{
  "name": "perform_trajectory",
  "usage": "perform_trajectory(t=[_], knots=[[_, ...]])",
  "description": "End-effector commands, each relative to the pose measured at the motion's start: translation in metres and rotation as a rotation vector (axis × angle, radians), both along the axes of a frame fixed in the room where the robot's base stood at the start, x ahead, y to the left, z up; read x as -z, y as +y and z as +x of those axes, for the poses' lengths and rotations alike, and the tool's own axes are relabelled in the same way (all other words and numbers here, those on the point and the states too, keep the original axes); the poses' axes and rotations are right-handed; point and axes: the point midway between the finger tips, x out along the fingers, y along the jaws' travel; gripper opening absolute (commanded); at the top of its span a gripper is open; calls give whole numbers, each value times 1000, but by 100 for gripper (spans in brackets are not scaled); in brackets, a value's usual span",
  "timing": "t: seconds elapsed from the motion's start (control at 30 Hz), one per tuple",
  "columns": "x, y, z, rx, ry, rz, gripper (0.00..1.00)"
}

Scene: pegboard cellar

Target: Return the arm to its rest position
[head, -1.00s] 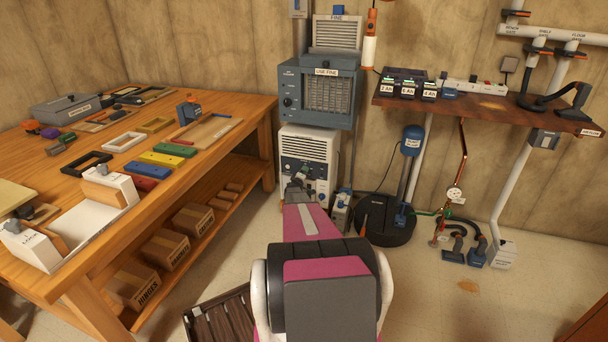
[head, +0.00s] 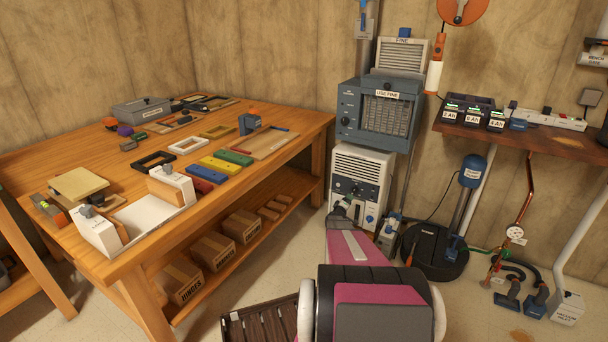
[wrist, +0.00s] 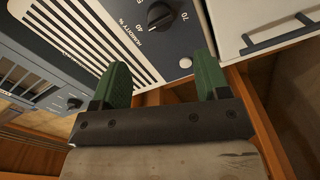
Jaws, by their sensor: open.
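My arm extends forward in the head view, magenta and dark grey, pointing toward the white dehumidifier unit (head: 360,180). My gripper (wrist: 165,85) shows in the wrist view with two green fingers apart and nothing between them. Behind the fingers is the front of the white unit with its slotted grille (wrist: 90,40) and a dark humidity knob (wrist: 160,15). In the head view the gripper end is small, near the unit's lower front, and its fingers are hard to make out. I cannot tell whether it touches the unit.
A wooden workbench (head: 300,145) with coloured blocks, frames and a white holder (head: 95,232) stands at left. A dark slatted crate (head: 262,322) lies on the floor close to my arm. A black round-based device (head: 430,262) and hoses stand at right. Some floor at lower right is clear.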

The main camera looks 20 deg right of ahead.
Motion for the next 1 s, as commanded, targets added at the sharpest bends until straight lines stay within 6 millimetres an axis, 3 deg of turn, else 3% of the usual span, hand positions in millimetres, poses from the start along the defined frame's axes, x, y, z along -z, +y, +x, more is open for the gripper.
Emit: perform_trajectory(t=[0.17, 0.27, 0.37, 0.57, 0.77, 0.9, 1.0], knots=[[-5, 8, 1, -22, -4, 18, 69], [-16, 33, 4, -86, -11, 79, 69], [-32, 74, 7, -188, -13, 193, 69], [-68, 185, -4, -396, 47, 515, 69], [-99, 298, -56, -474, 216, 873, 69], [-119, 365, -114, -415, 376, 1091, 69], [-135, 402, -164, -316, 494, 1214, 69]])
